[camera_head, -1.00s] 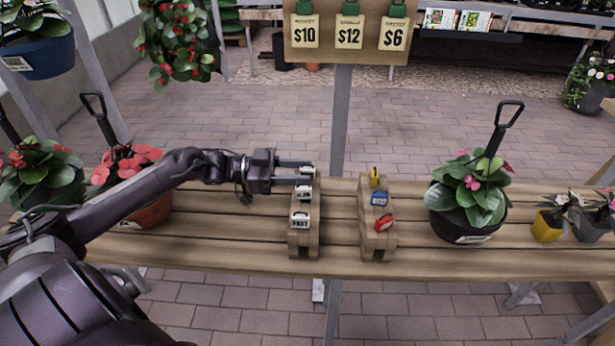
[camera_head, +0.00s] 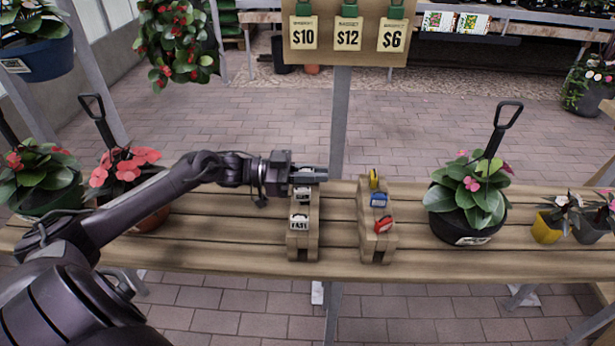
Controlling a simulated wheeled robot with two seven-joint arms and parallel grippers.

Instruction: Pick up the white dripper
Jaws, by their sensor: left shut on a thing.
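My left gripper (camera_head: 312,174) reaches in from the left over the far end of the left wooden rack (camera_head: 303,240). Its fingers are closed together on the farthest white dripper there, which they mostly hide. Two more white drippers stand on the same rack: a middle one (camera_head: 302,194), partly under the gripper, and a near one marked FAST (camera_head: 299,222). I cannot tell whether the held dripper is off the rack. My right gripper is not in view.
A second wooden rack (camera_head: 376,243) to the right holds yellow (camera_head: 374,178), blue (camera_head: 379,200) and red (camera_head: 384,224) drippers. A potted pink-flowered plant (camera_head: 470,205) stands farther right. Red flowers (camera_head: 125,165) stand behind my left arm. The slatted bench (camera_head: 230,255) is clear in front.

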